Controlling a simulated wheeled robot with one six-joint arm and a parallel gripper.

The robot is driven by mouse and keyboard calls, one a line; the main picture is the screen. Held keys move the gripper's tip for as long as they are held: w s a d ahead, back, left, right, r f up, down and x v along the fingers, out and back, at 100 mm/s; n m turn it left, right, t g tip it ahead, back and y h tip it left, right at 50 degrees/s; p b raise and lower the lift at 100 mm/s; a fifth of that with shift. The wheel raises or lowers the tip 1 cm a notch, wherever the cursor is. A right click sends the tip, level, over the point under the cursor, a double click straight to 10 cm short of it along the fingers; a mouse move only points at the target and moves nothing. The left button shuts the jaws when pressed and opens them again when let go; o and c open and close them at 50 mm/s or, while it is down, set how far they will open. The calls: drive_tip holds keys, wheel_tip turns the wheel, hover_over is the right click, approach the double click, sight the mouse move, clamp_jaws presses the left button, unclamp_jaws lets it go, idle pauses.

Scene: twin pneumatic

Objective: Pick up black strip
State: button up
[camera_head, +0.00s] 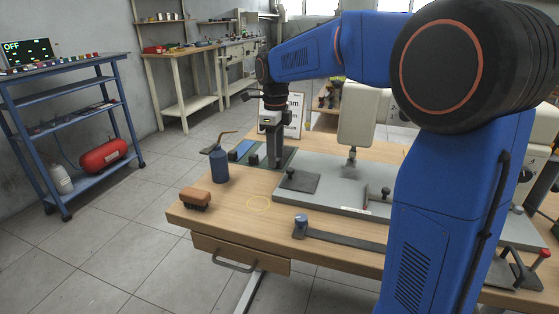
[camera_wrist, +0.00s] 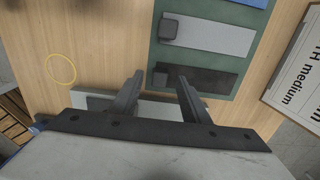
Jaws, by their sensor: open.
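The black strip (camera_wrist: 212,79) lies on a green mat (camera_wrist: 158,53) in the wrist view, with a small dark block (camera_wrist: 160,75) at its left end. My gripper (camera_wrist: 158,76) is open and empty. Its fingertips appear on either side of that block, one to its left and one over the strip near it. I cannot tell how high the fingers are above the strip. In the head view my gripper (camera_head: 277,163) points down over the mat at the table's back left and hides most of the strip there.
A grey strip (camera_wrist: 220,39) with its own block and a blue strip lie beside the black one. A sign (camera_wrist: 297,75) stands right of the mat. A grey plate (camera_head: 335,178) with machines is to the right.

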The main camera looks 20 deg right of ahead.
drive_tip(key=shift+f, duration=0.45)
clamp_jaws()
